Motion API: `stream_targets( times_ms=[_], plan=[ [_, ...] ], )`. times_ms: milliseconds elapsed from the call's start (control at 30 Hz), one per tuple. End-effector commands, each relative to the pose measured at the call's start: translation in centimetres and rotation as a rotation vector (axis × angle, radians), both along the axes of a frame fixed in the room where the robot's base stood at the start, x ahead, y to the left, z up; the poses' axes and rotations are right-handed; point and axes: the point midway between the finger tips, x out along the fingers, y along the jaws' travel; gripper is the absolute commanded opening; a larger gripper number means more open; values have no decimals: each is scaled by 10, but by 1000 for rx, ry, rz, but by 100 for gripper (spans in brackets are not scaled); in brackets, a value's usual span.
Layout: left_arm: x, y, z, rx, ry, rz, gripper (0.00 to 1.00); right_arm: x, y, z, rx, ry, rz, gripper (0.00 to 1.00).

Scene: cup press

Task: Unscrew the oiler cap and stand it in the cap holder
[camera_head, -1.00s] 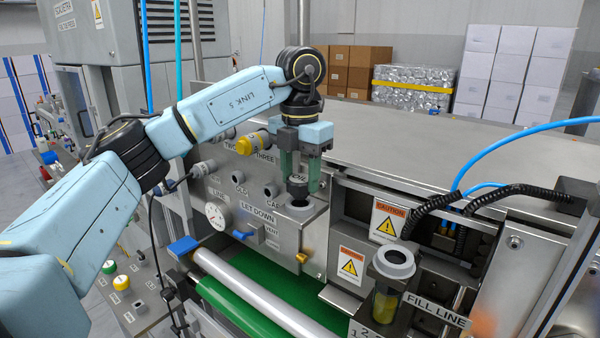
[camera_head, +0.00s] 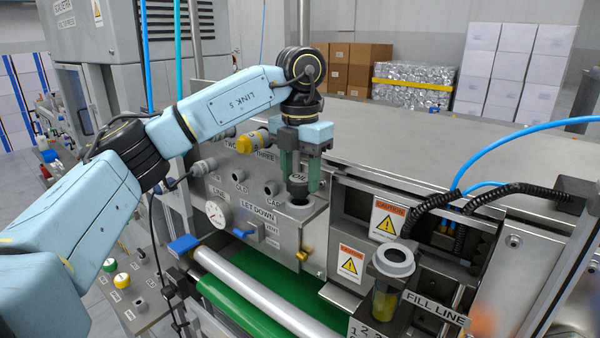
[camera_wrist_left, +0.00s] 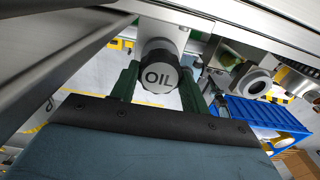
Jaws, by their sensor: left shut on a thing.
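My left gripper (camera_head: 300,176) is shut on the black oiler cap (camera_head: 298,188), one green finger on each side of it. The cap is upright; its top, marked OIL, faces the left wrist view (camera_wrist_left: 158,78). It is at the grey ring of the cap holder (camera_head: 296,210), which sits beside the CAP label. I cannot tell whether the cap's lower end is in the holder or just above it. The oiler (camera_head: 386,302) stands at right with its grey neck (camera_head: 395,260) uncapped and yellowish liquid in its clear body. My right gripper is not in view.
The steel machine top (camera_head: 430,155) extends behind the gripper. A gauge (camera_head: 216,213) and a yellow-ended fitting (camera_head: 247,143) are to the left. A metal roller (camera_head: 262,290) and green belt lie below. A black coiled cable (camera_head: 490,190) and blue hoses are near the oiler.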

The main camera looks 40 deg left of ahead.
Motion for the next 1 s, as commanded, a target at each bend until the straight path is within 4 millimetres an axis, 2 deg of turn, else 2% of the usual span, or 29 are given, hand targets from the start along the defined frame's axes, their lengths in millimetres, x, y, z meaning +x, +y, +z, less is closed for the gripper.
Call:
stream_targets(
  times_ms=[933,967,1000],
  plan=[
    [0,0,-24,0,0,0,17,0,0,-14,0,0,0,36],
    [0,0,-23,0,0,0,50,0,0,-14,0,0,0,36],
    [0,0,-23,0,0,0,55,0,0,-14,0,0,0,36]
  ],
)
